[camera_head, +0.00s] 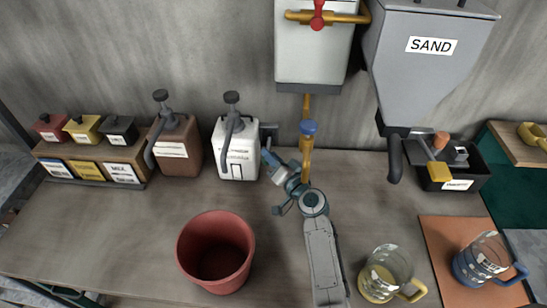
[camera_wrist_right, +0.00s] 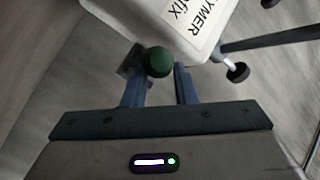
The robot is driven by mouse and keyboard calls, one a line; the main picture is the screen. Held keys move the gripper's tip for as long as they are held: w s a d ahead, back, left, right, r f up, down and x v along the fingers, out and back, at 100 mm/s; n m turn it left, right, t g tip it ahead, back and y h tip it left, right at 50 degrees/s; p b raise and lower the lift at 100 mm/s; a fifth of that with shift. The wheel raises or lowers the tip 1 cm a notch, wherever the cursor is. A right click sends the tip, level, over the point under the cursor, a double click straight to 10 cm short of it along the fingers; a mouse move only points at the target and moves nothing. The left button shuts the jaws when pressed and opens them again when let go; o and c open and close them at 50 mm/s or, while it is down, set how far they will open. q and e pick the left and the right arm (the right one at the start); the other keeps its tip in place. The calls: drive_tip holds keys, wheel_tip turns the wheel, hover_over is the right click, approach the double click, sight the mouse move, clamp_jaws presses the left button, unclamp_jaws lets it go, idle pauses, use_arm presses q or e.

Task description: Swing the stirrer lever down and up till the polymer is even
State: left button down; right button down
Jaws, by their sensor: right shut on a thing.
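The white polymer container (camera_head: 236,160) stands against the back wall, with a dark pump on top; its label and white side also show in the right wrist view (camera_wrist_right: 185,20). A green ball knob (camera_wrist_right: 158,62), seemingly the stirrer lever's end, sits beside the container between the fingers of my right gripper (camera_wrist_right: 158,75). My right gripper (camera_head: 268,158) is at the container's right side and is shut on this knob. The rest of the lever is mostly hidden. The polymer inside cannot be seen. My left gripper is not in view.
A brown pump container (camera_head: 176,145) stands left of the white one. A red bucket (camera_head: 216,250), glass jug (camera_head: 385,272) and blue-based jug (camera_head: 482,260) stand in front.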

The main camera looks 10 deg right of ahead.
drive_tip(key=shift+w+r, duration=0.15)
drive_tip(key=shift+r, duration=0.35)
drive_tip(key=c, duration=1.3)
unclamp_jaws()
drive_tip(key=shift+c, duration=0.2)
drive_tip(key=shift+o, duration=1)
drive_tip(key=shift+a, duration=0.2)
drive_tip(key=shift+a+f, duration=0.1)
drive_tip(key=shift+f, duration=0.1)
drive_tip(key=b+v, duration=0.3)
drive_tip(key=v, duration=0.8)
drive_tip(key=shift+b, duration=0.4)
drive_tip(key=shift+a, duration=0.1)
